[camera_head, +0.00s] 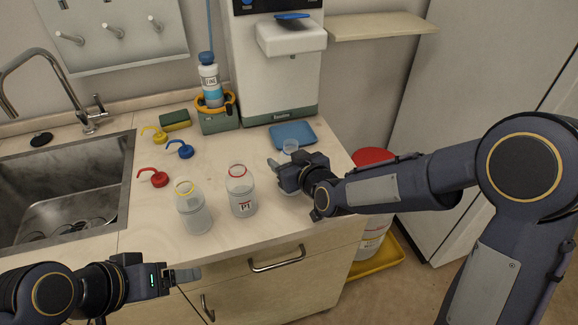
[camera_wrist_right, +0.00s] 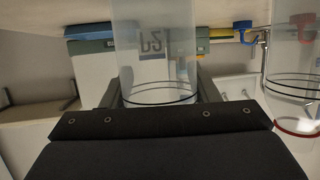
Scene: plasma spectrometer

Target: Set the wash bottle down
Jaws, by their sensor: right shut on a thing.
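My right gripper (camera_head: 284,176) is shut on a clear wash bottle without its cap. The bottle's open top (camera_head: 290,146) shows above the gripper, and the gripper hides most of its body. In the right wrist view the bottle (camera_wrist_right: 155,50) stands between the fingers, with a dark mark that looks like "P2". It looks upright over the right part of the counter (camera_head: 262,235); I cannot tell whether its base touches. My left gripper (camera_head: 188,274) is empty in front of the cabinet, its finger gap unclear.
A red-ringed bottle (camera_head: 242,192) and a yellow-ringed bottle (camera_head: 194,210) stand left of my right gripper. Red (camera_head: 154,178), blue (camera_head: 180,150) and yellow (camera_head: 156,135) spout caps lie behind. A blue tray (camera_head: 292,134) lies before the dispenser (camera_head: 275,75). The sink (camera_head: 60,190) is left.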

